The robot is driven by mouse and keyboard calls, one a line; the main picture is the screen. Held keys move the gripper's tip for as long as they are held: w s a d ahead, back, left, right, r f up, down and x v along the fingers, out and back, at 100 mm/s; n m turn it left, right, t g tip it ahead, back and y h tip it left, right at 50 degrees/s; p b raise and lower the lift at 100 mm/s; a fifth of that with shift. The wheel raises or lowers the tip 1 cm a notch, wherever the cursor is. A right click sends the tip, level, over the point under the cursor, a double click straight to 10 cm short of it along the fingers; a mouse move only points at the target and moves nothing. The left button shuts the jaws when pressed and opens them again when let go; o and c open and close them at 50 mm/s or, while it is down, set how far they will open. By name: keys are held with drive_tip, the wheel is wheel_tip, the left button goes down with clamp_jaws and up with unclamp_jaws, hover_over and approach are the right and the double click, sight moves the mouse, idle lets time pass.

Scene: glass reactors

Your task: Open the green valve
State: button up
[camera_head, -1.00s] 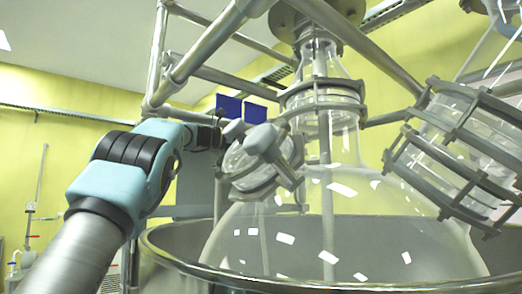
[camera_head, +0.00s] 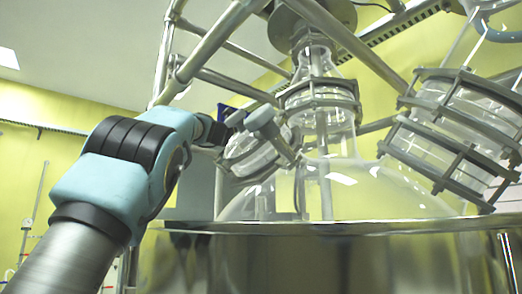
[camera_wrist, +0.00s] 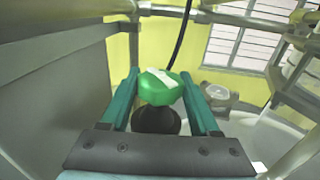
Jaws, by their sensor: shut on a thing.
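The green valve (camera_wrist: 160,86) shows in the wrist view as a rounded green handle with a pale bar across its top. A dark round part (camera_wrist: 156,121) sits just below it in the picture. My gripper (camera_wrist: 162,88) has its two teal fingers on either side of the green handle and is shut on it. In the head view my arm reaches up from the lower left towards the glass reactor (camera_head: 345,190). The green valve cannot be made out there, and my fingertips are not clearly visible.
The reactor stands in a wide metal vessel (camera_head: 350,260). Metal frame bars (camera_head: 215,42) cross above my arm. A flanged glass port (camera_head: 250,150) is close to my wrist, and caged glass ports (camera_head: 455,130) are at the right. A grey panel (camera_wrist: 60,75) stands left in the wrist view.

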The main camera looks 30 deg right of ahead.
drive_tip(key=o, duration=1.1)
drive_tip(key=shift+w+r+m+g+p, duration=0.2)
drive_tip(key=shift+m+g+p, duration=0.4)
drive_tip(key=shift+g+p, duration=0.4)
drive_tip(key=shift+r+m+g+h+p, duration=0.1)
drive_tip(key=shift+m+g+h+p, duration=0.2)
drive_tip(key=shift+m+g+p, duration=0.6)
drive_tip(key=m+g+p, duration=0.1)
drive_tip(key=g+p, duration=0.1)
drive_tip(key=p, duration=0.1)
drive_tip(key=m+g+p, duration=0.2)
drive_tip(key=g+p, duration=0.1)
drive_tip(key=shift+s+g+p, duration=0.1)
drive_tip(key=shift+g+p, duration=0.2)
drive_tip(key=shift+p, duration=0.05)
drive_tip(key=shift+f+g, duration=0.25)
drive_tip(key=shift+g, duration=0.05)
drive_tip(key=shift+s, duration=0.1)
